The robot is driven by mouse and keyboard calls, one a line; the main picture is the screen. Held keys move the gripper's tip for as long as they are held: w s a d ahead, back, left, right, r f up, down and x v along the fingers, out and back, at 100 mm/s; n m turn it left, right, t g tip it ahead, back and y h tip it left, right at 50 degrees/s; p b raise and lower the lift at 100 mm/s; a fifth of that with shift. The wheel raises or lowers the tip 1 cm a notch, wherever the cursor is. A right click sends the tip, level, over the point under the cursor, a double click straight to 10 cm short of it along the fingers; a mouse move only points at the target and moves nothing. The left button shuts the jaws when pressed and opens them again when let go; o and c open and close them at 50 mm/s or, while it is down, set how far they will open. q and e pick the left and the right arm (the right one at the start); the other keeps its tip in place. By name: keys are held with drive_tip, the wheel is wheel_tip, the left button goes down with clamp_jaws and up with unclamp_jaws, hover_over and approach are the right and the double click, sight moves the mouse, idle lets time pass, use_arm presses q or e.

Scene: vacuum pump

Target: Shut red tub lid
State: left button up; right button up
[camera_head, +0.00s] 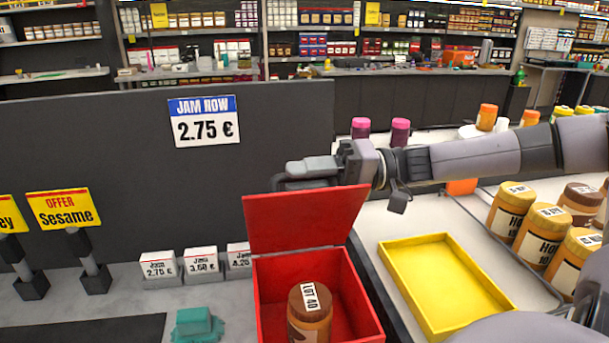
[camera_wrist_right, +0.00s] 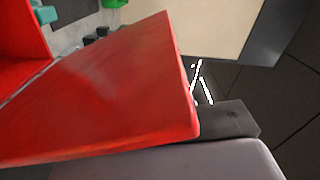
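The red tub (camera_head: 264,290) stands on the counter with its red lid (camera_head: 300,218) raised about upright at the back edge. A brown jar (camera_head: 312,315) with a "LOT 40" label is inside the tub. My right gripper (camera_head: 300,178) is at the lid's upper edge, on its far side, pointing left. The lid hides part of it. In the right wrist view the lid (camera_wrist_right: 110,100) fills much of the picture, with a dark finger close by its edge. Whether they touch and how far the fingers are apart cannot be told. My left gripper is not in view.
A yellow tray (camera_head: 440,285) lies empty right of the tub, with several brown jars (camera_head: 540,235) beyond. Price cards (camera_head: 203,263) stand left of the tub, near a teal object (camera_head: 197,323). A dark panel (camera_head: 120,140) with a "JAM ROW" sign rises behind.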

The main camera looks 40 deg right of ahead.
drive_tip(key=shift+o, duration=1.3)
drive_tip(key=shift+s+r, duration=0.2)
drive_tip(key=shift+w+f, duration=0.1)
drive_tip(key=shift+v, duration=3.55)
drive_tip(key=shift+w+b, duration=0.1)
drive_tip(key=shift+b, duration=0.2)
